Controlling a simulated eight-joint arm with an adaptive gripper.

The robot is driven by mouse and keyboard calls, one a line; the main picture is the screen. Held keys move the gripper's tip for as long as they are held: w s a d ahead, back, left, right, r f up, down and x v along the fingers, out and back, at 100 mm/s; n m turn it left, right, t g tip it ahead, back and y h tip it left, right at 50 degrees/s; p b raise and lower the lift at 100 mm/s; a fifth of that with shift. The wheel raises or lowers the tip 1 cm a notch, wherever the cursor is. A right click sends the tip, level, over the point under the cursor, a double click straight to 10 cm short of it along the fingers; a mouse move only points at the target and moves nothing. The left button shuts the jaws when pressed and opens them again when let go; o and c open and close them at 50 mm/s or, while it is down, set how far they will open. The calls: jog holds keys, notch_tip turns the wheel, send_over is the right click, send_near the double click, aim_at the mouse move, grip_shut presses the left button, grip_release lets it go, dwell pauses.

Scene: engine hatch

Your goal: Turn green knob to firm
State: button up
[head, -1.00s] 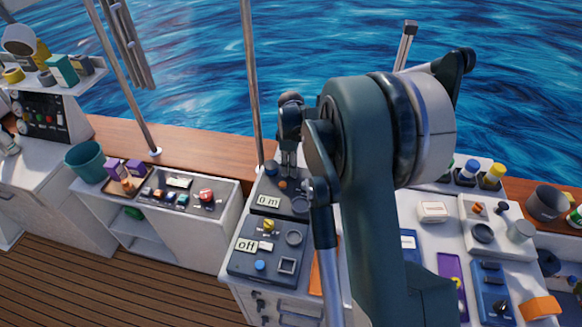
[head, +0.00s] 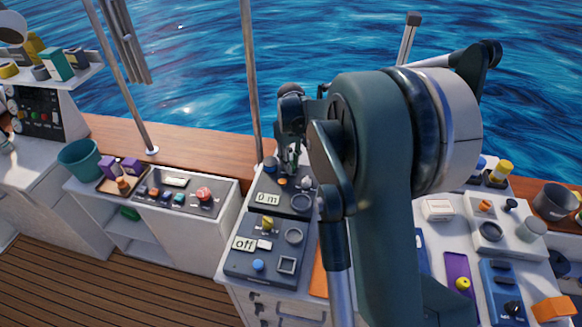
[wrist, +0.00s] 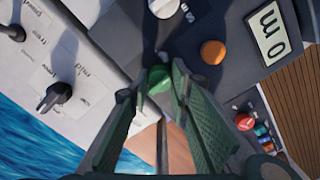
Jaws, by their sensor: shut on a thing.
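The green knob (wrist: 160,78) shows in the wrist view between my fingertips, on the dark panel (wrist: 130,25). My gripper (wrist: 157,88) is shut on it, with a finger on either side. The fingers hide part of the knob, and its exact turn cannot be read. In the head view my gripper (head: 291,158) points down at the back of the dark panel with the "on" label (head: 268,199); the knob is too small there to make out.
An orange knob (wrist: 213,52) and a white knob (wrist: 163,8) sit near my fingers. A black knob (wrist: 55,95) is on a pale labelled panel at left. A metal pole (head: 252,80) stands left of my gripper. A dark panel labelled "off" (head: 244,244) is in front.

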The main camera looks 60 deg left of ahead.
jog(key=m+b, duration=0.1)
jog(key=m, duration=0.3)
jog(key=shift+m+b, duration=0.3)
jog(key=shift+b, duration=0.1)
jog(key=shift+m+b, duration=0.55)
jog(key=shift+m, duration=1.35)
jog(key=o, duration=0.9)
jog(key=shift+r, duration=0.15)
notch_tip(320, 180, up, 12)
jog(key=shift+f, duration=0.1)
